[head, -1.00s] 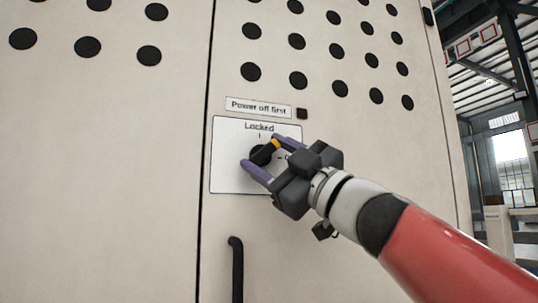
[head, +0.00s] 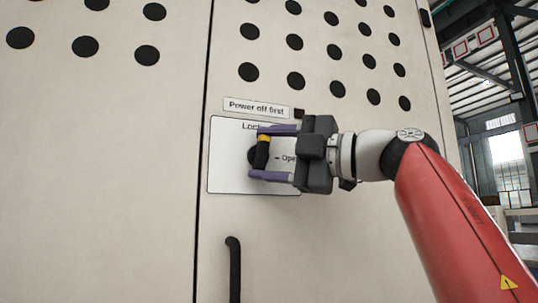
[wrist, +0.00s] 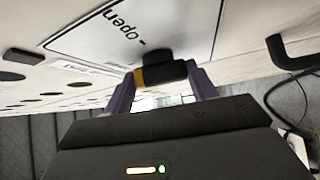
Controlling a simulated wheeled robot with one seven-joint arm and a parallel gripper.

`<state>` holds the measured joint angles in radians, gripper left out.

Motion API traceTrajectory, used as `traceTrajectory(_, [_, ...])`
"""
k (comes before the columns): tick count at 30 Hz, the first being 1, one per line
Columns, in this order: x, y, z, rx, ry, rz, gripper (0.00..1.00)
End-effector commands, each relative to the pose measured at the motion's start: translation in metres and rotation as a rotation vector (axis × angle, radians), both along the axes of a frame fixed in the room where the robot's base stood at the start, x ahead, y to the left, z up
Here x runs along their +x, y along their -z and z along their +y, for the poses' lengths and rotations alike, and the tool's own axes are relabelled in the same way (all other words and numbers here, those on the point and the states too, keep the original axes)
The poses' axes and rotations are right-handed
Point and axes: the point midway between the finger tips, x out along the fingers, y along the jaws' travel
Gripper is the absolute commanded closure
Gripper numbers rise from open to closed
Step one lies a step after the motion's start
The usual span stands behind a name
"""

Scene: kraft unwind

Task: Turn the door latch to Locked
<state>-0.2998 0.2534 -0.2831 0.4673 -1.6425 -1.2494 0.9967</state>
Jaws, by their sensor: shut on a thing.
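The door latch (head: 259,156) is a black knob with a yellow tip on a white label plate (head: 225,171). The tip points almost straight up, toward the partly covered "Locked" mark (head: 250,127). The "Open" mark (head: 287,158) is to the right of the knob. My gripper (head: 262,153) is shut on the latch, one purple finger at its upper end and one at its lower end. The wrist view shows the latch (wrist: 167,72) between both fingers, its yellow end at the left finger.
A "Power off first" label (head: 256,108) and a small dark square (head: 299,113) are above the plate. A black door handle (head: 234,268) stands out below it. The cabinet door has several round black holes. A door seam runs left of the plate.

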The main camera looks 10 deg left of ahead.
Motion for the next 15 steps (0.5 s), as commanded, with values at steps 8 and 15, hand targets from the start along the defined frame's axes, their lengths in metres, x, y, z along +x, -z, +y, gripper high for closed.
traceTrajectory(8, [-0.003,-0.0051,-0.0005,-0.035,0.01,-0.038,0.68])
traceTrajectory(15, [-0.0039,-0.0033,0.0005,-0.048,0.008,-0.042,0.68])
